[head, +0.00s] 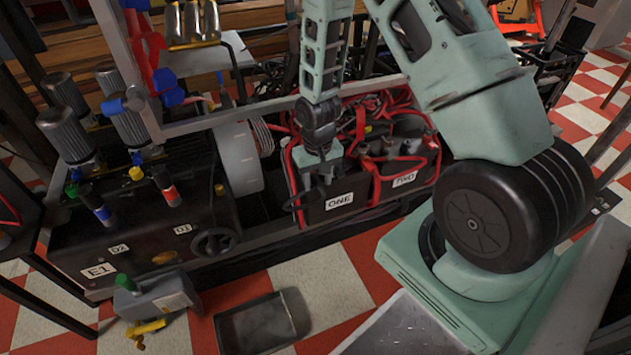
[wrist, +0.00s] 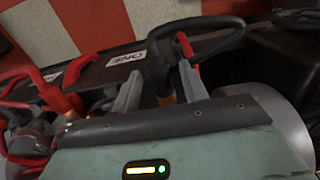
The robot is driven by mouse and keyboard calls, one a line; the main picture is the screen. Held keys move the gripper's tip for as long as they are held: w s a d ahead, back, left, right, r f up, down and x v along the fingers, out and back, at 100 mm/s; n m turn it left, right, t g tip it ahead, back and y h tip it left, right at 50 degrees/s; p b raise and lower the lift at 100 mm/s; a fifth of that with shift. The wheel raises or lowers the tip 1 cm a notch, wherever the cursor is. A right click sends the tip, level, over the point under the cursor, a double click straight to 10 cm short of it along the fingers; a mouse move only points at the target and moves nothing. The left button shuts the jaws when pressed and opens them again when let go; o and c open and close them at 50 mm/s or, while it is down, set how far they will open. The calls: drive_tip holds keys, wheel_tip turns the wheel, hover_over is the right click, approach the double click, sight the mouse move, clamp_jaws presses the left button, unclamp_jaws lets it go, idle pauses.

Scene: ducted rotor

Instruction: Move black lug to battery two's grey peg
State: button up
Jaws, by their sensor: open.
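My gripper (head: 316,178) is lowered over battery one (head: 335,208), labelled ONE. In the wrist view its two grey fingers are open (wrist: 160,78). The thick end of a black cable (wrist: 158,62), which looks like the black lug, stands between them, with a copper-coloured part below it. I cannot tell whether either finger touches it. Battery two (head: 404,190), labelled TWO, stands right of battery one with red cables over its top. Its grey peg cannot be clearly told apart among the cables and posts.
A black machine block (head: 140,235) marked E1, D1 and D2 with a handwheel (head: 215,242) stands left of the batteries. Red cables (head: 292,165) loop around battery one. A shallow tray (head: 262,318) and a grey tool (head: 155,300) lie on the chequered floor in front.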

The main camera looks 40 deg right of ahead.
clamp_jaws()
drive_tip(key=shift+s, duration=0.15)
drive_tip(key=shift+s+a, duration=0.25)
drive_tip(key=shift+s, duration=0.6)
drive_tip(key=shift+s+a, duration=0.25)
drive_tip(key=shift+s, duration=0.6)
drive_tip(key=shift+p, duration=0.3)
drive_tip(key=shift+s+a+r+p, duration=0.1)
drive_tip(key=shift+s+r+p, duration=0.15)
drive_tip(key=shift+r+p, duration=0.5)
drive_tip(key=shift+s+a+r+p, duration=0.1)
drive_tip(key=shift+s+r+p, duration=0.15)
drive_tip(key=shift+r+p, duration=0.5)
